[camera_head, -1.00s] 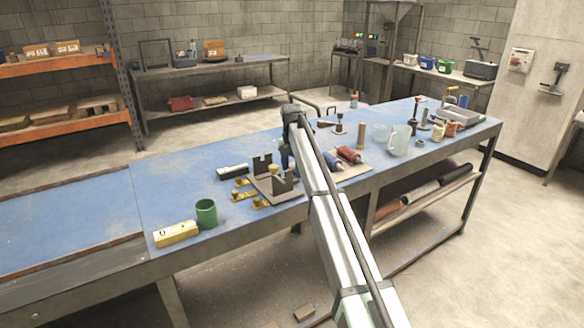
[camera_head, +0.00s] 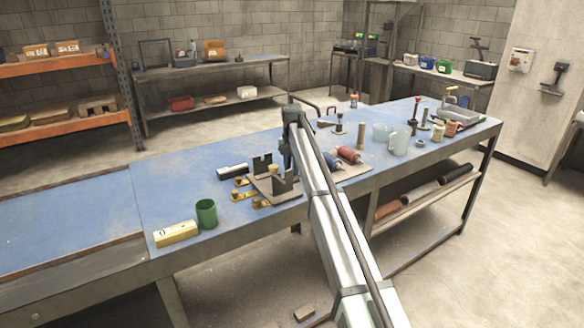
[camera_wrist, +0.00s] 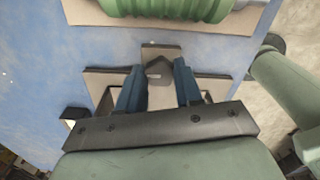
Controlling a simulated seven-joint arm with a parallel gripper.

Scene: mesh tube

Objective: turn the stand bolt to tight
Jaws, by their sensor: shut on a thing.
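My gripper (camera_wrist: 158,88) points down at the stand, its two blue fingers on either side of a dark, angular piece (camera_wrist: 159,69), which looks like the stand bolt. The fingers are closed on it, though their exact contact is hard to see. The stand (camera_wrist: 214,87) shows around the fingers as flat grey-brown plates. In the head view, the stand (camera_head: 262,187) has upright plates on a flat base on the blue bench, and my gripper (camera_head: 289,172) is at its right side. The bolt is hidden there by my arm. The bolt's tightness cannot be seen.
Brass knobbed pieces (camera_head: 240,196) lie left of the stand. A green cup (camera_head: 206,213) and a yellow block (camera_head: 176,234) stand at the front left. The bench's left part is clear.

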